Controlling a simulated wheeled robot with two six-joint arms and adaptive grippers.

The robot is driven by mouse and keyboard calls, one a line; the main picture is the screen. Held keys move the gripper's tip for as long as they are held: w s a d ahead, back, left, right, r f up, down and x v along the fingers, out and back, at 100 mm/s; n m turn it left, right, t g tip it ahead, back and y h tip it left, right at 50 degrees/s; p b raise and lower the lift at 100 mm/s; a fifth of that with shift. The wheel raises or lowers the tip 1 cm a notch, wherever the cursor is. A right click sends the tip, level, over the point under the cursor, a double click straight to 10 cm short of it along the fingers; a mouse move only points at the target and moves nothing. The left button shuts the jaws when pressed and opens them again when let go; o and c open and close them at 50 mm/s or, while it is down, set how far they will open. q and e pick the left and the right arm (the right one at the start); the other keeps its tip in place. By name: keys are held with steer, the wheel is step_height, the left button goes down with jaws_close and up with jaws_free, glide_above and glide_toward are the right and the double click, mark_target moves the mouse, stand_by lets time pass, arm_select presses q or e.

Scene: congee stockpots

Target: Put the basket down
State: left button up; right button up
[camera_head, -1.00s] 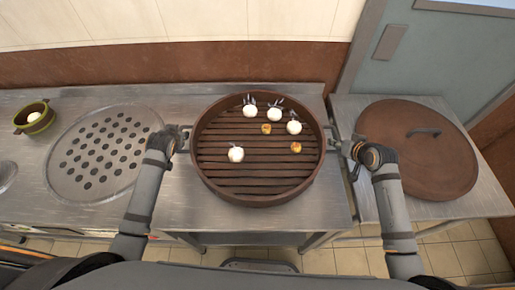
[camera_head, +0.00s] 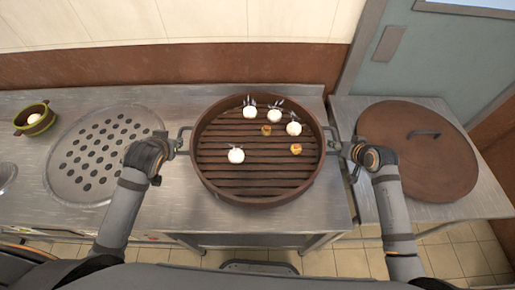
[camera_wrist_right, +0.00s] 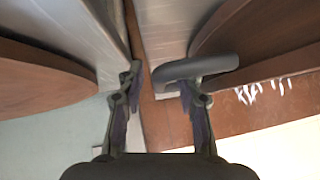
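The round brown steamer basket (camera_head: 258,193) rests level on the steel counter in the head view. White buns (camera_head: 236,155) and small yellow dumplings (camera_head: 296,149) lie on its slats. My left gripper (camera_head: 168,146) is at the basket's left side, by the left handle (camera_head: 182,139); its fingers are too small to read. My right gripper (camera_head: 345,149) is at the right handle (camera_head: 332,139). In the right wrist view my right gripper (camera_wrist_right: 160,88) has its fingers spread apart, with the grey handle (camera_wrist_right: 195,69) reaching across from the right finger into the gap.
A perforated steel plate (camera_head: 65,185) lies left of the basket, with a green bowl (camera_head: 36,128) beyond it. A large brown lid (camera_head: 415,170) lies on the right-hand counter, close to my right arm. Some bare counter shows in front of the basket.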

steer(key=v, duration=1.2)
steer(key=shift+f, duration=0.1)
stand_by(0.4)
